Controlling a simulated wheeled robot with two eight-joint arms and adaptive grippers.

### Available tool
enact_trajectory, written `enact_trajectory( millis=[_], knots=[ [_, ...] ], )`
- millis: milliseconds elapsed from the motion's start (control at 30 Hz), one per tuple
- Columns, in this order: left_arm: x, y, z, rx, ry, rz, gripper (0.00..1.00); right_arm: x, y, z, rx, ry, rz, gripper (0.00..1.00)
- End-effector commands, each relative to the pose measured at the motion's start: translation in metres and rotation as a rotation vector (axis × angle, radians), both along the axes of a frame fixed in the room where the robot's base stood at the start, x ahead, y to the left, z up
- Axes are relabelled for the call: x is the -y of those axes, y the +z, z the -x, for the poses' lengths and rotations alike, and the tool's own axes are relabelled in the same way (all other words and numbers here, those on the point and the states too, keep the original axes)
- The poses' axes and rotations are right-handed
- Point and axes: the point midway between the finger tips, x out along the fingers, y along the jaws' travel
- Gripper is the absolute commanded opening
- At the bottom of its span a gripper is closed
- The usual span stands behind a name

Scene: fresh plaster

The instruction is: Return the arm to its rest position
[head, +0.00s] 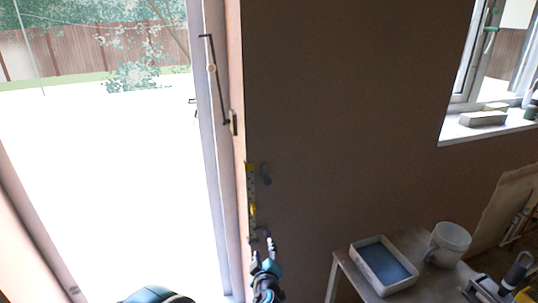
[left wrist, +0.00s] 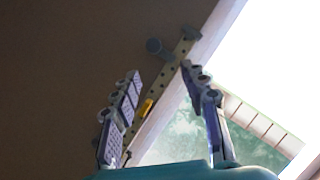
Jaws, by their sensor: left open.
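My left gripper (head: 264,240) is at the bottom middle of the head view, in front of the dark wall beside the door frame. In the left wrist view the gripper (left wrist: 161,76) has its two fingers spread apart, with nothing held between them. A pale perforated strip (head: 250,180) runs upright along the wall edge just above the gripper. This strip (left wrist: 182,48) also shows beyond the fingers in the left wrist view. I cannot tell whether the fingers touch it. My right gripper is not in view.
A small dark peg (head: 266,174) stands out from the wall beside the strip. The bright door opening (head: 110,180) is at left. A table (head: 340,262) at lower right bears a tray of blue material (head: 408,283) and a white mug (head: 448,244). A window sill (head: 460,131) is at upper right.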

Motion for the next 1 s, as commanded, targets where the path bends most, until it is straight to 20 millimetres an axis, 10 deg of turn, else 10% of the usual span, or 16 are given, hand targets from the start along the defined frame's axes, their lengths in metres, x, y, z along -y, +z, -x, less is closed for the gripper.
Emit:
enact_trajectory(
  millis=[267, 500, 800, 1000],
  knots=[
    [-0.093, 0.040, 0.054, -0.226, 0.013, -0.247, 0.44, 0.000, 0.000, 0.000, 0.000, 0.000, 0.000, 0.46],
    [-0.151, 0.051, 0.143, -0.461, -0.118, -0.447, 0.44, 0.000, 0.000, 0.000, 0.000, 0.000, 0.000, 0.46],
    [-0.168, 0.039, 0.254, -0.623, -0.405, -0.601, 0.44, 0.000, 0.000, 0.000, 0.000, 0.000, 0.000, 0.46],
    [-0.163, 0.033, 0.282, -0.637, -0.508, -0.641, 0.44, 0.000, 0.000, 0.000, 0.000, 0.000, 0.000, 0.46]
  ],
)
